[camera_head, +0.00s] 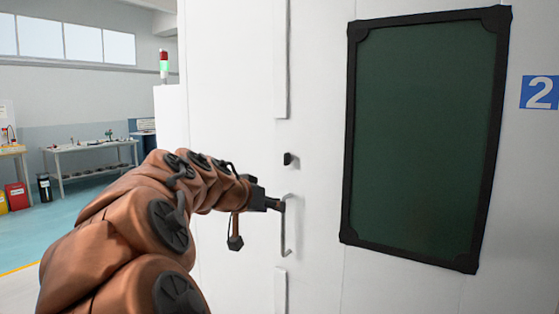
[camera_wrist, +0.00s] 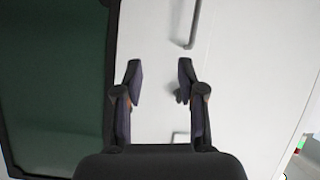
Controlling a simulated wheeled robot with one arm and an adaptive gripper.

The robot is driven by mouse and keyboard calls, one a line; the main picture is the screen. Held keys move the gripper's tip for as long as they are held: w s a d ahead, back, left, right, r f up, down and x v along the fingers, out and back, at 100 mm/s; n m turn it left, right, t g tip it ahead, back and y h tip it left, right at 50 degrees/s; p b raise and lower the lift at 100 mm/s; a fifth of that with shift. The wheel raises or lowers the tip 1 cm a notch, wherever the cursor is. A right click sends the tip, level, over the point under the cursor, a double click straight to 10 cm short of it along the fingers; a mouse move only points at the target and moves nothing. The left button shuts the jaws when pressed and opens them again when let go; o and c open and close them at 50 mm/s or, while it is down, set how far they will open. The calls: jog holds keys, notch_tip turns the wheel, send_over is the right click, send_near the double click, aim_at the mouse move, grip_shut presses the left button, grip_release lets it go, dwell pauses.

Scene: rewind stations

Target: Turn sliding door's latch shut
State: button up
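The white sliding door (camera_head: 235,60) carries a small black latch (camera_head: 288,159) above a slim grey vertical handle (camera_head: 289,240). My gripper (camera_head: 279,205) is below the latch in the head view, overlapping the top of the handle. The handle (camera_wrist: 194,22) is at the top there. Contact cannot be told.
A dark green window with a black frame (camera_head: 346,120) is right of the latch; its frame also shows in the wrist view (camera_wrist: 112,50). Grey strips (camera_head: 281,60) run above and below the handle. A workbench (camera_head: 90,147) and open blue floor (camera_head: 80,215) lie far left.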

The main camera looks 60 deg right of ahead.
jog(key=w+d+r+m+h, duration=0.2)
jog(key=d+r+h, duration=0.1)
jog(key=d+r, duration=0.2)
jog(key=h+b, duration=0.2)
jog(key=h, duration=0.1)
send_near(285, 154)
jog(key=d, duration=0.2)
jog(key=shift+w+d+r+p, duration=0.1)
jog(key=shift+d+p, duration=0.5)
jog(key=shift+d, duration=1.35)
jog(key=shift+d+r+p, duration=0.1)
jog(key=shift+d+p, duration=0.5)
jog(key=shift+d, duration=1.4)
jog(key=shift+c, duration=0.3)
grip_shut()
